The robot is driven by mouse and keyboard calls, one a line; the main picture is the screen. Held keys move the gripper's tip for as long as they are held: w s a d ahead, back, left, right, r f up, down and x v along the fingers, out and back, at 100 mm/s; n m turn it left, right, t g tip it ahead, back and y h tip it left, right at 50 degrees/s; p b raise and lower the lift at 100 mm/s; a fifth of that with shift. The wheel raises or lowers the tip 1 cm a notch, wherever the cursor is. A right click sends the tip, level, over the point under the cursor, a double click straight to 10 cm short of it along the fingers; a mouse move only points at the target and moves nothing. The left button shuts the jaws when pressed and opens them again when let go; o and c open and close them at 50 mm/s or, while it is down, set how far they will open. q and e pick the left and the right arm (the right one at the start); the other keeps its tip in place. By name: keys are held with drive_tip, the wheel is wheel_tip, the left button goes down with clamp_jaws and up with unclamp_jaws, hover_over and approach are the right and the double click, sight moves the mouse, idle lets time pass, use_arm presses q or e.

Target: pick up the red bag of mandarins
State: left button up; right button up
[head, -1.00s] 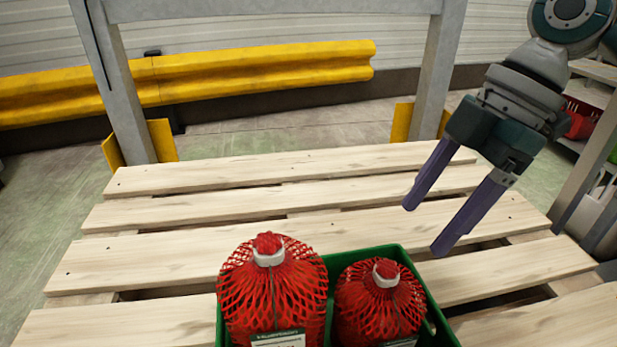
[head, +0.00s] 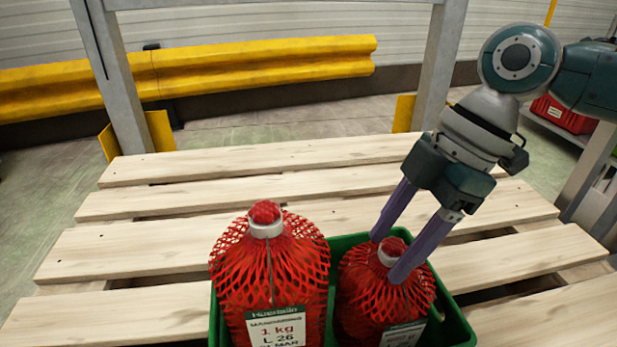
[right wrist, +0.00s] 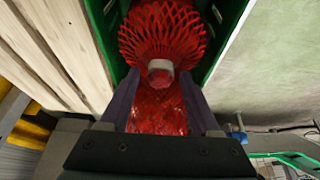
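Two red net bags of mandarins stand upright in a green crate (head: 463,330). The left bag (head: 240,290) is larger in the head view and has a white label reading 1 kg. The right bag (head: 355,290) has a white collar at its neck, and it also shows in the right wrist view (right wrist: 160,40). My right gripper (head: 384,258) is open, with its two purple fingers pointing down on either side of the right bag's neck. In the right wrist view the collar lies between the fingers (right wrist: 160,90). Whether they touch the net I cannot tell. My left gripper is not in view.
The crate stands on a pale wooden slatted pallet (head: 150,248), whose slats behind it are bare. A yellow barrier (head: 250,65) runs along the wall. A grey metal post (head: 437,65) stands behind the pallet. A red crate (head: 563,115) sits on a shelf at right.

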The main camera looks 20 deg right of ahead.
drive_tip(key=c, duration=0.9)
clamp_jaws()
drive_tip(key=shift+d+f, duration=0.1)
drive_tip(key=shift+f, duration=0.05)
